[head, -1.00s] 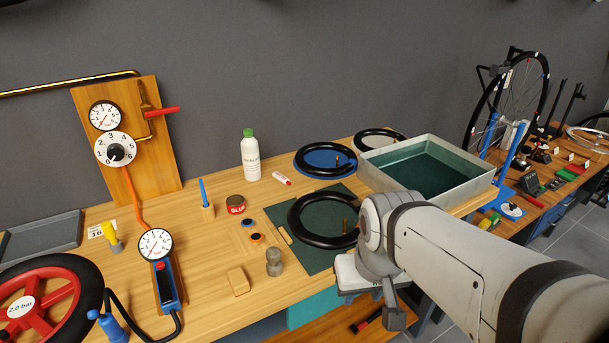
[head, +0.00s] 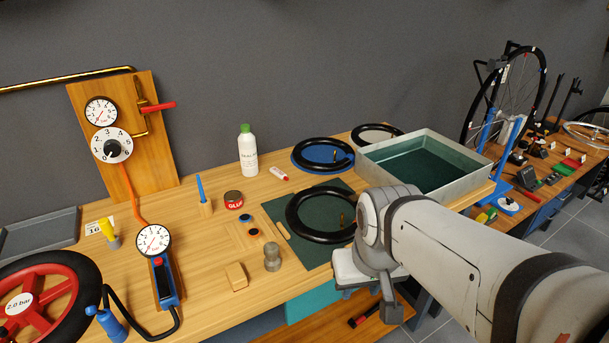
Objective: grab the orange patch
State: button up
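Two small round patches lie on the light wooden bench, on a pale wooden piece left of the green mat. The lower one, with an orange rim and dark centre (head: 254,232), looks like the orange patch; the other dark disc (head: 244,218) lies just behind it. They are small, so their colours are hard to tell. My arm (head: 440,245) reaches in from the lower right, and its wrist end is right of the patches, over the mat's right edge.
A black tube (head: 325,215) lies on the green mat (head: 312,255). A glue tin (head: 233,200), a glass jar (head: 272,258) and a wooden block (head: 236,277) surround the patches. A white bottle (head: 247,152) and metal tray (head: 480,170) stand behind.

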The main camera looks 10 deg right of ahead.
aim_at(253, 232)
jog(key=u, duration=0.4)
jog(key=i, duration=0.45)
jog(key=u, duration=0.85)
